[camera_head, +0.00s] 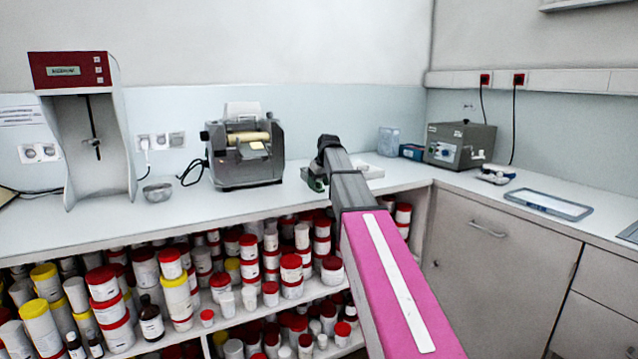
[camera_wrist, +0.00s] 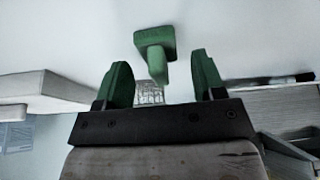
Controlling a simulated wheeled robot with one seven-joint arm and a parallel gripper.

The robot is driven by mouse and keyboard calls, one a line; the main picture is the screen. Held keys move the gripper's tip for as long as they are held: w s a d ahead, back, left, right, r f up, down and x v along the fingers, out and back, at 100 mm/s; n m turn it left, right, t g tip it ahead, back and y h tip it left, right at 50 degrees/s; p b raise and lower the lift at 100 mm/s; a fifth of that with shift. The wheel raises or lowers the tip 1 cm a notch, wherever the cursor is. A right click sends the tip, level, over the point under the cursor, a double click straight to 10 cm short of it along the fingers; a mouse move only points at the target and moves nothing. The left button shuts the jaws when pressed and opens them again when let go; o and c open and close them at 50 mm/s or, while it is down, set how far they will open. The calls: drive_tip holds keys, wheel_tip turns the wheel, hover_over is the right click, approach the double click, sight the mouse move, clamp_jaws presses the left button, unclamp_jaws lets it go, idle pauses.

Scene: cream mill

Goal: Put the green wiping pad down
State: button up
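The green wiping pad (camera_wrist: 155,36) shows in the wrist view as a flat green block with a stubby handle. It appears to rest on the white counter, which fills the top of that view. My gripper (camera_wrist: 161,62) has its two green fingers spread wide, one on each side of the handle, with visible gaps. In the head view my gripper (camera_head: 316,178) is low over the back counter, right of the grey roller mill. A small green patch shows there; I cannot tell whether it is finger or pad.
The roller mill (camera_head: 243,150) stands left of my gripper. A white flat block (camera_head: 368,171), a clear container (camera_head: 389,141) and a grey control box (camera_head: 459,145) are to the right. Shelves of jars (camera_head: 270,262) fill the space below. The counter (camera_head: 235,205) is clear in front of the mill.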

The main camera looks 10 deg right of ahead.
idle(0.3)
drive_tip(key=v, duration=1)
drive_tip(key=shift+s+d+r, duration=0.15)
drive_tip(key=shift+d+r, duration=0.15)
